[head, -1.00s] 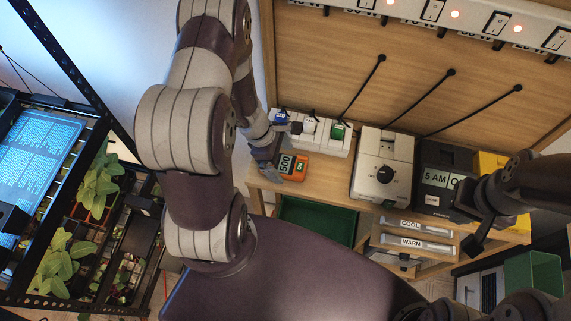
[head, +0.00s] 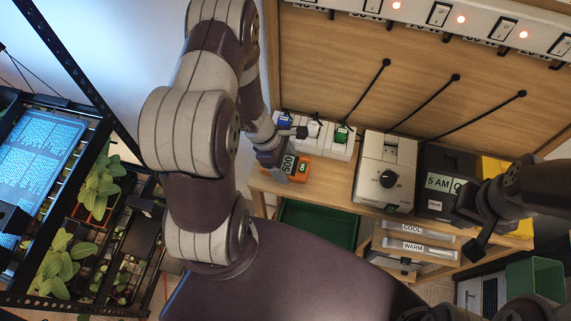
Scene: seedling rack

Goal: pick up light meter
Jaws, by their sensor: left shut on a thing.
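The light meter (head: 303,167) is a small orange device with a display reading about 500 and a green part. It is at the left end of the wooden bench, in front of a white power strip. My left gripper (head: 284,170) is at its left side and is shut on it; the arm hides part of the grip. I cannot tell whether the meter is touching the bench. My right gripper (head: 475,242) is at the right, over the bench's front edge, away from the meter; its jaws are too dark to read.
The white power strip (head: 338,147) holds blue, white and green plugs. A white box with a black dial (head: 376,197) and a dark timer reading 5 AM (head: 436,201) stand to the right. A green tray (head: 318,223) is below the bench edge. A plant rack (head: 98,224) is at the left.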

